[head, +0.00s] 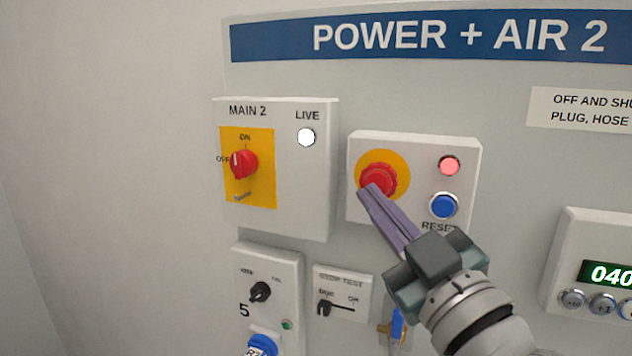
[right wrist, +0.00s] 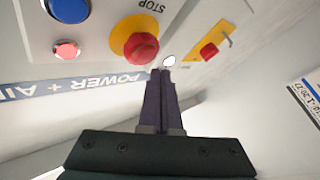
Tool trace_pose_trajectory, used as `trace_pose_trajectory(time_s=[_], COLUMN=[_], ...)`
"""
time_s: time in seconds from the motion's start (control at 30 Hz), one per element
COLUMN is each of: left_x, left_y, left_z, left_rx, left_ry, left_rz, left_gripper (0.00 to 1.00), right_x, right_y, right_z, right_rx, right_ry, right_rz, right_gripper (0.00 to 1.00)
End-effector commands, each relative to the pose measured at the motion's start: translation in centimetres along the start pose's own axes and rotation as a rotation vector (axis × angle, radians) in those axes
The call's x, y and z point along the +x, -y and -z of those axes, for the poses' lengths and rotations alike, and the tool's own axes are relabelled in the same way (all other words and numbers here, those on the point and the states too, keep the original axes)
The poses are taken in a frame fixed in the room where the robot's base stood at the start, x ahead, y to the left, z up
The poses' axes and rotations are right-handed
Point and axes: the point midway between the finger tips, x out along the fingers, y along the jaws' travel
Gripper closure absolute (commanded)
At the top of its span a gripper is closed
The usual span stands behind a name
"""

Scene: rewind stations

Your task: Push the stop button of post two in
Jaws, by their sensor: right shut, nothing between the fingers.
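The stop button (head: 378,180) is a red mushroom head on a yellow disc, on a white box of the panel headed "POWER + AIR 2". In the right wrist view the stop button (right wrist: 140,49) is just beyond and left of the fingertips. My right gripper (head: 370,192) is shut and empty. Its fingertips overlap the lower edge of the button in the head view; whether they touch it I cannot tell. The right gripper (right wrist: 162,74) also shows its two fingers together in the wrist view. My left gripper is not in view.
A lit red lamp (head: 449,165) and a blue reset button (head: 443,206) sit right of the stop button. The MAIN 2 box (head: 318,190) with a red rotary switch (head: 243,163) and a white LIVE lamp (head: 306,137) stands to the left. A blue valve handle (head: 398,325) is below.

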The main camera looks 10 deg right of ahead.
Motion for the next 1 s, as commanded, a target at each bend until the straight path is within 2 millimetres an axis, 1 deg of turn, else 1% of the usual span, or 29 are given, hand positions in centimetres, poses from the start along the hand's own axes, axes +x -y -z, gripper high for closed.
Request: trace_pose_trajectory(time_s=[0.3,0.53,1.0], left_x=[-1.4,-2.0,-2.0], left_y=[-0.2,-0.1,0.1], left_z=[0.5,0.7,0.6], left_rx=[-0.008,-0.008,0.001], left_ry=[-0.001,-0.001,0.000], left_rz=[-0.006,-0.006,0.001], left_gripper=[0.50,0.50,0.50], right_x=[-1.9,-3.2,-3.5], right_y=[1.4,2.4,2.5], right_z=[1.6,2.5,2.5], right_rx=[0.003,0.003,0.001], right_ry=[0.003,0.001,0.000], right_rz=[0.001,0.001,0.000], right_gripper=[1.00,1.00,1.00])
